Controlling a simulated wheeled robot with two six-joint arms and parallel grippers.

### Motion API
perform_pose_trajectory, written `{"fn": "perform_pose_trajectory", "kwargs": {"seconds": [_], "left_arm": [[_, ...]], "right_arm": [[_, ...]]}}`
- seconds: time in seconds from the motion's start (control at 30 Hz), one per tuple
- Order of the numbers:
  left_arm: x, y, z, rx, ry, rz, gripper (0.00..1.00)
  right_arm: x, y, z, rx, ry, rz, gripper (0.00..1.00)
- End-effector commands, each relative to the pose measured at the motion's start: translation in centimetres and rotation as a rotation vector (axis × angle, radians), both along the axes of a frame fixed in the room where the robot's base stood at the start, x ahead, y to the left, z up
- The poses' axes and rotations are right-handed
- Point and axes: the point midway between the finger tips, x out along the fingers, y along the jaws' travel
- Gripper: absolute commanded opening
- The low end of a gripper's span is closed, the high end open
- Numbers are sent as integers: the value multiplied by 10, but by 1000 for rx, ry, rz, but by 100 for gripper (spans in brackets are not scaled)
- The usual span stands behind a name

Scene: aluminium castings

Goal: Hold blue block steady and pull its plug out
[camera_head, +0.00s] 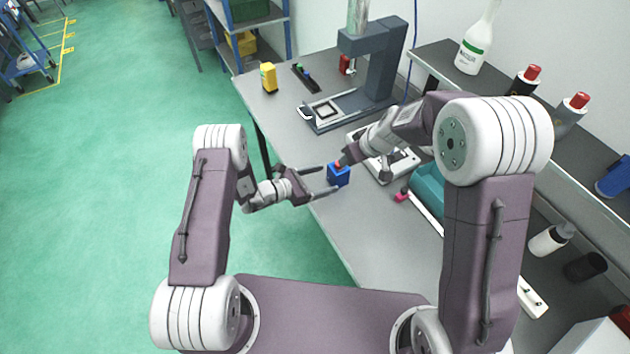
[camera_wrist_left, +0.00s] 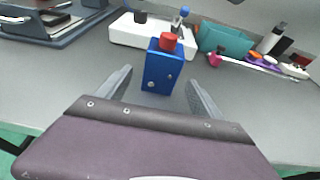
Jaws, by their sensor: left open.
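The blue block (camera_head: 339,177) stands upright on the grey bench near its left edge. Its red plug (camera_head: 337,164) sits on top; both the block (camera_wrist_left: 160,73) and plug (camera_wrist_left: 169,41) show in the left wrist view. My left gripper (camera_head: 328,179) is open, level with the block, its fingers pointing at it from the left. In the wrist view its fingertips lie either side of the block's near face, with gaps. My right gripper (camera_head: 346,158) is just above and right of the plug; its fingers are small and partly hidden, and no grip on the plug is visible.
A white fixture (camera_head: 404,164) and a teal container (camera_head: 428,188) stand right of the block. A grey press (camera_head: 367,80) stands behind, with a yellow item (camera_head: 268,77) at the far left corner. The bench front of the block is clear.

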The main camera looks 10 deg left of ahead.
Motion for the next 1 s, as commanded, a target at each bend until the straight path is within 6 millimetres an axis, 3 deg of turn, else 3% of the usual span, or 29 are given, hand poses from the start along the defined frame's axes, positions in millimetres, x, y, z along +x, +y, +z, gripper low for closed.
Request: {"fn": "perform_pose_trajectory", "kwargs": {"seconds": [0.1, 0.3, 0.63, 0.67, 0.93, 0.97, 1.0], "left_arm": [[13, -21, -8, 0, -2, -5, 76], [29, -43, -16, 1, 1, -4, 76], [34, -48, -18, 1, 2, -1, 76], [34, -48, -18, 1, 1, -1, 74], [34, -48, -18, 1, 2, -2, 0], [34, -48, -18, 1, 2, -2, 45], [34, -48, -18, 1, 2, -2, 34]], "right_arm": [[0, 0, 0, 0, 0, 0, 36], [0, 0, 0, 0, 0, 0, 36], [0, 0, 0, 0, 0, 0, 36], [0, 0, 0, 0, 0, 0, 36], [0, 0, 0, 0, 0, 0, 36], [0, 0, 0, 0, 0, 0, 36], [0, 0, 0, 0, 0, 0, 36]]}}
